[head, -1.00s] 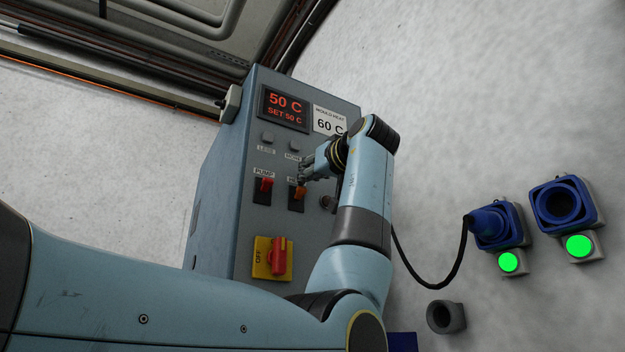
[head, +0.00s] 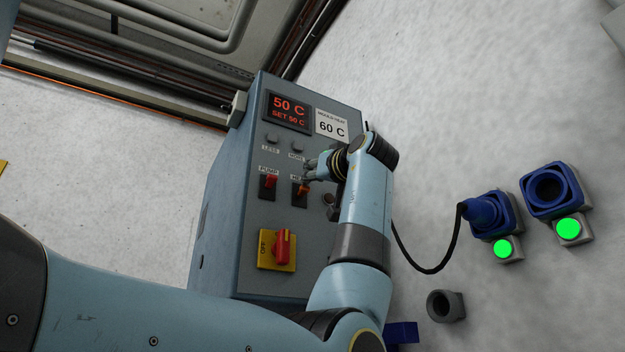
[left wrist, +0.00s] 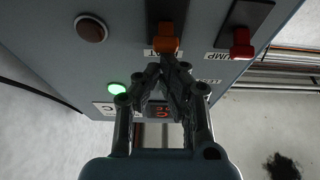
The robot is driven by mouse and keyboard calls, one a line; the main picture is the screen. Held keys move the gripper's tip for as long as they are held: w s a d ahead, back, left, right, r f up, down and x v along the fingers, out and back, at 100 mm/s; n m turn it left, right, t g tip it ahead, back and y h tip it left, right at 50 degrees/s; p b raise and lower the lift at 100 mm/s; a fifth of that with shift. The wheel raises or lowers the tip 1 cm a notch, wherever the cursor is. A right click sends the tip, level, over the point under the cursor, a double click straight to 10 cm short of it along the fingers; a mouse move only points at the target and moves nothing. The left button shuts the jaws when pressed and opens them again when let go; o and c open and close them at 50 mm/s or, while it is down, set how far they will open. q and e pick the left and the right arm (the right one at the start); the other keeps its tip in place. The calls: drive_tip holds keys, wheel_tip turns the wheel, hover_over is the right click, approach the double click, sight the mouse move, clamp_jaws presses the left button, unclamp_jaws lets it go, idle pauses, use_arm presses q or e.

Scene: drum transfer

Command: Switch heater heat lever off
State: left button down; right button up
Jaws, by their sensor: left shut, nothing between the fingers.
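The heater is a blue-grey box (head: 225,190) with a control panel. Its heat lever (head: 302,188) is orange-red on a dark switch plate, beside the red pump lever (head: 269,181). My left gripper (head: 309,172) is at the panel just above and right of the heat lever, and partly covers its label. In the left wrist view, the shut fingertips (left wrist: 168,62) are close to the orange heat lever (left wrist: 166,42), which sits at the label end of its plate. I cannot tell whether they touch it. My right gripper is not in view.
A red rotary switch (head: 282,250) on a yellow plate is lower on the panel. The display (head: 288,111) reads 50 C.

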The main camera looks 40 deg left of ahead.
use_arm(q)
drive_tip(key=s+d+f+t+y+b, duration=0.1)
drive_tip(key=d+f+y+b, duration=0.1)
drive_tip(key=d+f+b, duration=0.1)
drive_tip(key=s+d+f+t+y+b, duration=0.1)
drive_tip(key=s+d+f+y+b, duration=0.1)
drive_tip(key=d+f, duration=0.3)
wheel_tip(320, 180, down, 3)
drive_tip(key=shift+s+d+r+b, duration=0.15)
drive_tip(key=shift+s+d+b, duration=0.15)
drive_tip(key=shift+b, duration=0.4)
idle(0.4)
drive_tip(key=shift+w, duration=0.1)
idle(0.4)
